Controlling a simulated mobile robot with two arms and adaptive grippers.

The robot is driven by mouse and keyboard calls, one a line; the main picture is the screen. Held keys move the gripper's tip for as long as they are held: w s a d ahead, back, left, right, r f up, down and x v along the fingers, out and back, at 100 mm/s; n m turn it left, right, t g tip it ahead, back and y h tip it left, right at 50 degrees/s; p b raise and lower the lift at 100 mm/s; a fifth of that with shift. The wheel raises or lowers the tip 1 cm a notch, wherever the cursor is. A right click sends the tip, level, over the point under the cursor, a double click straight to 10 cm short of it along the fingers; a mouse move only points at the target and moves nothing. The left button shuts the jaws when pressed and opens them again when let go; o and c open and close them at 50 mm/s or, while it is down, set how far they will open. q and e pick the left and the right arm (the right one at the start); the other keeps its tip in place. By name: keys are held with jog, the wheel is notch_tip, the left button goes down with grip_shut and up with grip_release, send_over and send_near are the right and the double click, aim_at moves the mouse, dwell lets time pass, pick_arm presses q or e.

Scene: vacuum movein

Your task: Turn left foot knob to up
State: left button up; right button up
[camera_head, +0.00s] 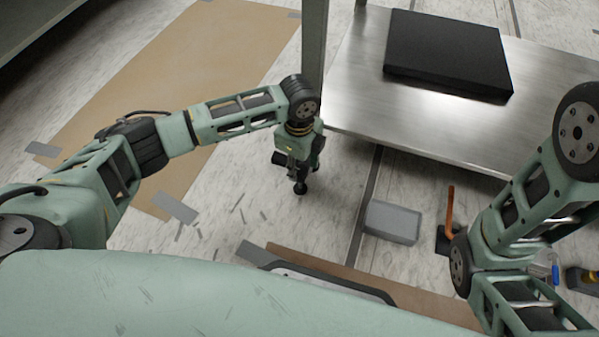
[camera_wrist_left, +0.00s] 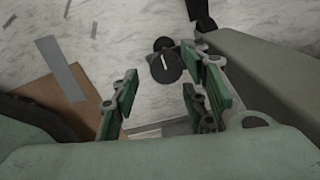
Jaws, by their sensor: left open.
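The left foot knob shows in the left wrist view (camera_wrist_left: 166,66) as a dark round disc with a short white mark, slightly tilted from upright in the picture. A smaller dark round part joins its upper edge. In the head view, a small black foot (camera_head: 300,187) shows on the floor just below my left gripper (camera_head: 296,168), which points down beside the green post. My left gripper is open in the wrist view (camera_wrist_left: 158,82), its green fingers to either side, with the knob beyond the tips. I see no contact. My right arm is at the right; its gripper is not visible.
A metal platform (camera_head: 352,75) with a black slab (camera_head: 450,52) lies behind. A grey box (camera_head: 392,222) and an orange-handled tool (camera_head: 450,208) are to the right. Brown sheets (camera_head: 190,70) lie on the floor. The green post (camera_head: 314,45) stands close behind my left gripper.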

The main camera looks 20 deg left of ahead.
aim_at(301, 172)
pick_arm(q)
jog(key=shift+f+b, duration=0.55)
jog(key=shift+f, duration=0.6)
jog(key=shift+c, duration=0.2)
jog(key=shift+s, duration=0.1)
jog(key=c, duration=1)
